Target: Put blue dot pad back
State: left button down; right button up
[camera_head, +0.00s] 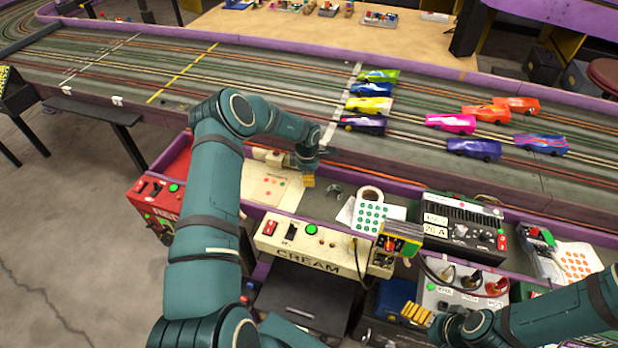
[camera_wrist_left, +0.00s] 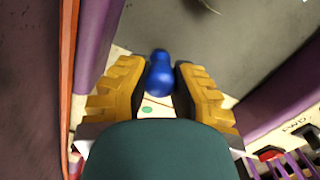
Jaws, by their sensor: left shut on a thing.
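My left gripper (camera_head: 308,181) is over the cream-coloured station beside the track, at a sheet with red dots (camera_head: 272,190). In the left wrist view its yellow fingers (camera_wrist_left: 160,88) are closed on a rounded blue piece (camera_wrist_left: 159,72), which I take to be the blue dot pad. A pale surface with a green dot (camera_wrist_left: 147,109) shows below it. The blue piece cannot be made out in the head view. My right gripper (camera_head: 417,314) is low at the right, near a white box with plugs; whether it is open is unclear.
A sheet with green dots (camera_head: 370,216) and a roll of tape lie right of the left gripper. A black power unit (camera_head: 462,228) and an orange-dot sheet (camera_head: 577,262) are farther right. Several toy cars stand on the track (camera_head: 250,85) behind. A purple rail (camera_head: 400,184) edges the track.

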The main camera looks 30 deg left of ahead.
pick_arm(q)
jog(key=shift+r, duration=0.1)
jog(key=c, duration=1)
grip_release()
jog(key=shift+o, duration=0.2)
notch_tip(320, 180, up, 12)
jog(key=p, duration=0.2)
jog(key=shift+s+a, duration=0.25)
